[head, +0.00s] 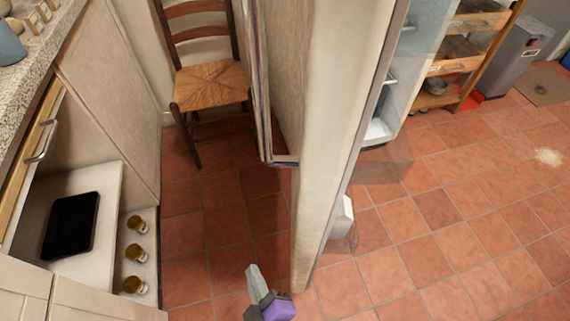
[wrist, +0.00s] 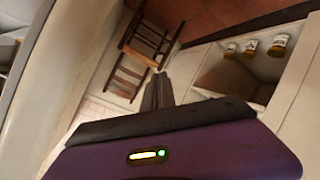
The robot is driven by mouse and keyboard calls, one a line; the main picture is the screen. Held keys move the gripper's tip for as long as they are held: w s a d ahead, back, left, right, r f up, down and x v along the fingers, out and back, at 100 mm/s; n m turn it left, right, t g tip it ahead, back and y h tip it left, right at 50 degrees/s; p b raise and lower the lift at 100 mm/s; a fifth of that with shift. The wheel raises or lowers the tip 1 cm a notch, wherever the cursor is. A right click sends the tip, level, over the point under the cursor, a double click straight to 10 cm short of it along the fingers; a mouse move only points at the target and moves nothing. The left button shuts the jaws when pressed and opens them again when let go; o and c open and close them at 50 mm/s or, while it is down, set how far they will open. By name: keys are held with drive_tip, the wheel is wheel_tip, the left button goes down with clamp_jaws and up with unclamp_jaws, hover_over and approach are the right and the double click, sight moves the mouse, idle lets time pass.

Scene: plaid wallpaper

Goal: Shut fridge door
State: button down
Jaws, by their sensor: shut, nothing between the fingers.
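The fridge door (head: 330,110) stands wide open in the head view, a tall cream panel seen nearly edge-on. The fridge interior (head: 385,105), with pale shelves, shows to the right of it. My gripper (head: 252,270) is low in the head view, just left of the door's near lower edge. Its fingers are shut and empty. In the wrist view, the shut fingers (wrist: 157,90) point toward the chair, and a pale panel that looks like the door (wrist: 60,70) fills the left side. I cannot tell whether my gripper touches the door.
A wooden chair (head: 210,85) stands against the wall behind the door's left side. An open cabinet (head: 105,185) with several jars (head: 136,252) and a black tray (head: 70,225) is at left. A wooden shelf (head: 470,60) stands beyond the fridge.

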drive_tip(key=w+a+r+n+t+h+p, duration=0.35)
drive_tip(key=w+r, duration=0.25)
drive_tip(key=r, duration=0.2)
drive_tip(key=d+r+m+t+h+p, duration=0.1)
drive_tip(key=d+r+m+t+h, duration=0.1)
drive_tip(key=d+r+h, duration=0.3)
drive_tip(key=w+d+h, duration=0.1)
drive_tip(key=w+d, duration=0.4)
drive_tip(key=w, duration=0.4)
drive_tip(key=shift+w+r, duration=0.4)
drive_tip(key=shift+d+n, duration=0.1)
drive_tip(key=shift+n, duration=0.25)
